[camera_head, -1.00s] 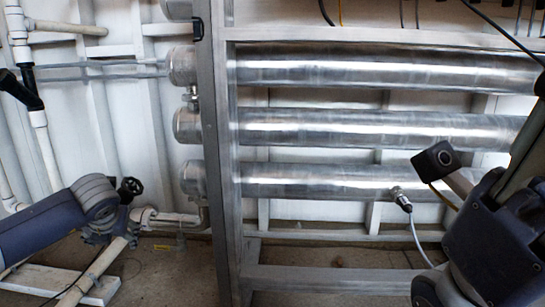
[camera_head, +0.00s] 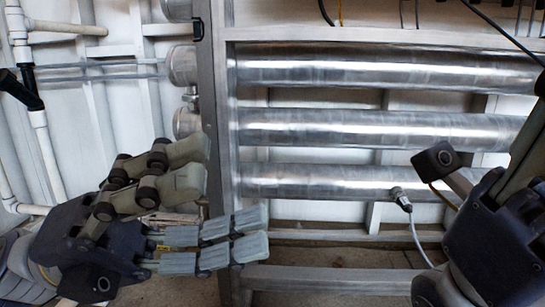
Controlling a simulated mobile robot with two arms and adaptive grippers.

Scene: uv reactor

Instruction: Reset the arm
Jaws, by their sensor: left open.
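My left gripper (camera_head: 232,200) is in the lower left of the head view, with its arm coming in from the left edge. Its grey upper and lower fingers are spread apart and nothing is between them. The fingers stand in front of the frame's left post and hide part of it. My right arm (camera_head: 495,235) shows at the lower right as dark links. Its fingers are not clearly visible.
Several steel reactor tubes (camera_head: 370,126) lie across a metal frame with an upright post (camera_head: 215,90). A fitting with a cable (camera_head: 401,197) sits at the lowest tube. White pipes (camera_head: 47,150) run along the left wall. A bare floor shows below.

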